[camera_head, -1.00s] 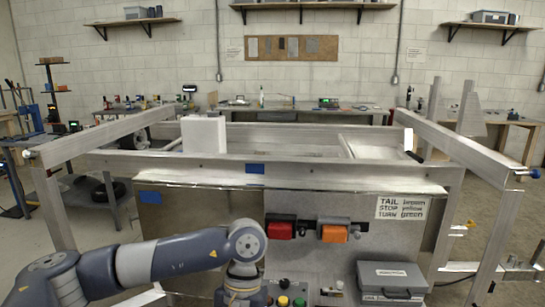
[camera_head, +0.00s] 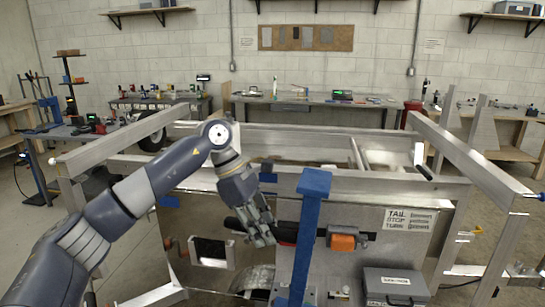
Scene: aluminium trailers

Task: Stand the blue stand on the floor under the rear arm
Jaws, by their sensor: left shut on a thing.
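The blue stand (camera_head: 305,240) is an upright blue post with a wider top block (camera_head: 314,182). It is in front of the trailer's panel in the head view, and its foot is hidden or below the picture. My left gripper (camera_head: 264,236) points down to the right, shut, with its fingertips at the left side of the post. Aluminium arms stick out from the trailer at the left (camera_head: 115,142) and at the right (camera_head: 470,152). I cannot tell from the picture which is the rear one. My right gripper is not in view.
The trailer panel (camera_head: 390,245) carries an orange lamp (camera_head: 343,239) and a sign (camera_head: 409,220). A grey case (camera_head: 394,282) is at the bottom right. A bench (camera_head: 310,101) runs along the back wall. Open floor (camera_head: 25,225) shows at the left.

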